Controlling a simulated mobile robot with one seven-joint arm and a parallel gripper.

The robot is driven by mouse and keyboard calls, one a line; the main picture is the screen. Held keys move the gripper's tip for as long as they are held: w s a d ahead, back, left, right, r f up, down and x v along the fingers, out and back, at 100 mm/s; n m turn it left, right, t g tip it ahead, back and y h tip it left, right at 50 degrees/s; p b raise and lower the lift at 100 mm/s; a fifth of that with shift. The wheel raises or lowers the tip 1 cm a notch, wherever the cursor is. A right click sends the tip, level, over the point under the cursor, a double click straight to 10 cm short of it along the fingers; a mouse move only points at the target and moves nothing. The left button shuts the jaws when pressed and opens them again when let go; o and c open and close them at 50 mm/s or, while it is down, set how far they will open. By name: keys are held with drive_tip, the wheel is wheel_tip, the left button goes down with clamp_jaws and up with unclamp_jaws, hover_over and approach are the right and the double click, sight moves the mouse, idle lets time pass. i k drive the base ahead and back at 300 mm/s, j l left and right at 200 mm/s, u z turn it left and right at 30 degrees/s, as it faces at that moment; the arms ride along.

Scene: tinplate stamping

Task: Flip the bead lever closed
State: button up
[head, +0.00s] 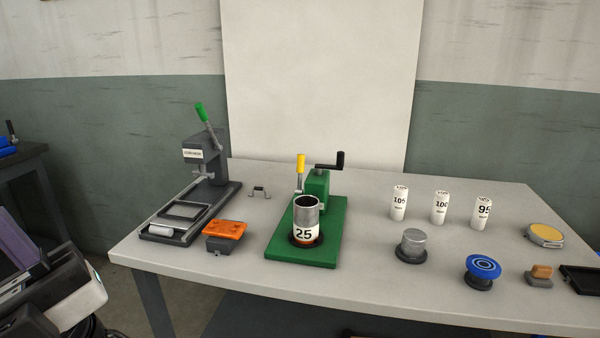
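The green bead machine (335,225) stands on the table near the middle of the picture. The lever with a yellow handle (300,163) stands upright on the left of its green housing (317,185). I take this to be the bead lever. A black-handled crank (338,162) rises from the housing's right side. An open metal can (306,212) with a label reading 25 stands upright at the front of the green base, in front of the lever's lower end. My gripper's fingers cannot be made out. Only parts of my arm seem to show at the lower left.
A grey press (205,160) with a green-handled lever stands left of the green machine, with an orange block (225,230) between them. Three white numbered cylinders (440,207), a metal-topped knob (411,243) and a blue round stamp (482,270) stand to the right.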

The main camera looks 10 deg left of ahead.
sight(300, 165)
drive_tip(key=j+u, duration=0.1)
drive_tip(key=j, duration=0.3)
drive_tip(key=i+j+u, duration=0.1)
drive_tip(key=j, duration=0.3)
drive_tip(key=i+j, duration=0.15)
drive_tip(key=j, duration=0.3)
drive_tip(key=i+j+u, duration=0.15)
drive_tip(key=j, duration=0.25)
drive_tip(key=i+j+u, duration=0.1)
drive_tip(key=j, duration=0.3)
